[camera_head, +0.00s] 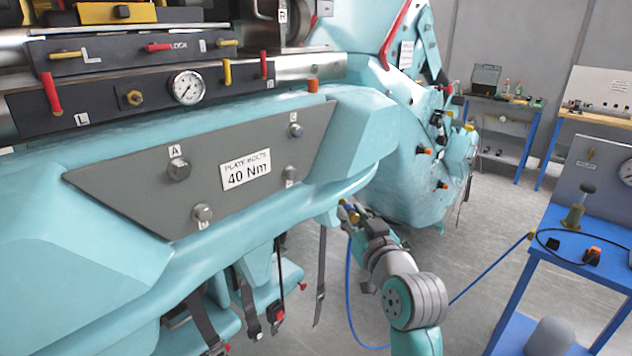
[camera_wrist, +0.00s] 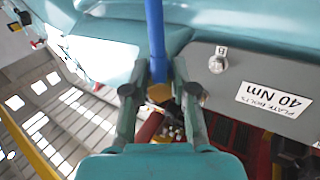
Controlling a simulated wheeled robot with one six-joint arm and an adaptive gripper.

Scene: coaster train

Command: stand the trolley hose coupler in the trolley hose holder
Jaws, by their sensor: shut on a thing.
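My gripper (camera_head: 350,212) is beside the lower right edge of the turquoise train body, shut on the trolley hose coupler. The brass-coloured coupler (camera_wrist: 160,92) shows between the two fingers in the wrist view, with the blue hose (camera_wrist: 155,35) running from it. In the head view the hose (camera_head: 350,290) hangs below my gripper and rises to a brass fitting (camera_head: 530,236) at the blue trolley's (camera_head: 540,253) edge. A brass-coloured piece (camera_head: 573,217) stands on the trolley top; I cannot tell whether it is the hose holder.
The turquoise train body (camera_head: 370,130) with its grey torque plate (camera_head: 130,185) fills the left. A black cable loop and a small orange-black item (camera_head: 592,256) lie on the trolley. Grey floor is open between train and trolley. Straps (camera_head: 320,280) hang under the train.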

